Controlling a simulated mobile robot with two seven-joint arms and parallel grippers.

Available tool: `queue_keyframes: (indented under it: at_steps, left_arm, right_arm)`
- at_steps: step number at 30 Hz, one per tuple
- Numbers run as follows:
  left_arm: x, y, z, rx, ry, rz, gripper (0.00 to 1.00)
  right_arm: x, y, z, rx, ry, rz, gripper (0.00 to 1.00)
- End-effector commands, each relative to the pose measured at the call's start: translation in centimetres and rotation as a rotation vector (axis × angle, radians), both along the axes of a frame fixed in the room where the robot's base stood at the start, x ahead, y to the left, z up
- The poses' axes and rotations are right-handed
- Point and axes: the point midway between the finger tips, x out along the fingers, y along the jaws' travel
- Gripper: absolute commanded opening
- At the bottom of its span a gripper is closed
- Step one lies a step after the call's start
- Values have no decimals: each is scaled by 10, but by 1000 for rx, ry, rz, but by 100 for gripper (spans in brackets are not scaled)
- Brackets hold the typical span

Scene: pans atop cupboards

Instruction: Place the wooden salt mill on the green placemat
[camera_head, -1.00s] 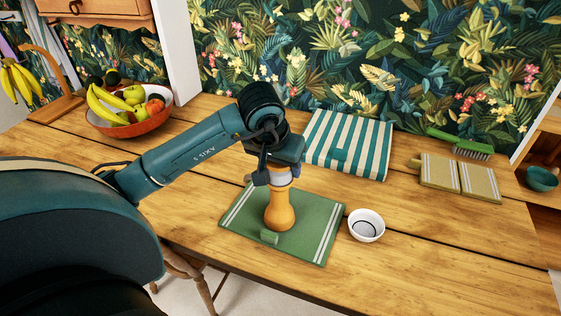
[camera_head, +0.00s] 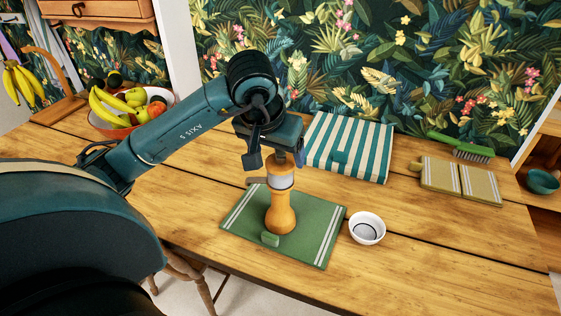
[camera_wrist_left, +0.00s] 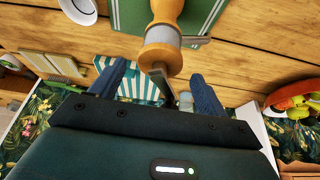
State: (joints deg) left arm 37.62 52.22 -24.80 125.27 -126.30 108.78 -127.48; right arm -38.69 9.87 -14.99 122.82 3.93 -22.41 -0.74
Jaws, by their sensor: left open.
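The wooden salt mill (camera_head: 281,212) stands upright on the green placemat (camera_head: 316,225). It has a light band near its top and a small crank handle. My left gripper (camera_head: 275,163) is open just above the top of the mill, its fingers apart and not closed on it. In the left wrist view the mill (camera_wrist_left: 163,40) shows between and beyond the two open fingers, with part of the placemat (camera_wrist_left: 205,22) behind it. My right gripper is not in view.
A white bowl (camera_head: 367,228) stands just right of the placemat. A striped teal cloth (camera_head: 349,146) lies behind it. A fruit bowl (camera_head: 128,130) is at the back left. Yellow-green folded cloths (camera_head: 461,180) and a green brush (camera_head: 462,147) lie at the right. The front right of the table is clear.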

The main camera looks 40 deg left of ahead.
Motion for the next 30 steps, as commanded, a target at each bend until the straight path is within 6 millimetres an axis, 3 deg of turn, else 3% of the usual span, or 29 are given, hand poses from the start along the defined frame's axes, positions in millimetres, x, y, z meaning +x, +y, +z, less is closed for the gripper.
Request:
queue_keyframes:
  at_steps: [3,9,30]
  left_arm:
    - [-8,-1,24,1,-5,0,75]
    - [-18,-3,47,1,-2,1,75]
    - [-21,-4,51,0,1,0,75]
  right_arm:
    - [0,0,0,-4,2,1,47]
    - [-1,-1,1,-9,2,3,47]
    - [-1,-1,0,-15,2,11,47]
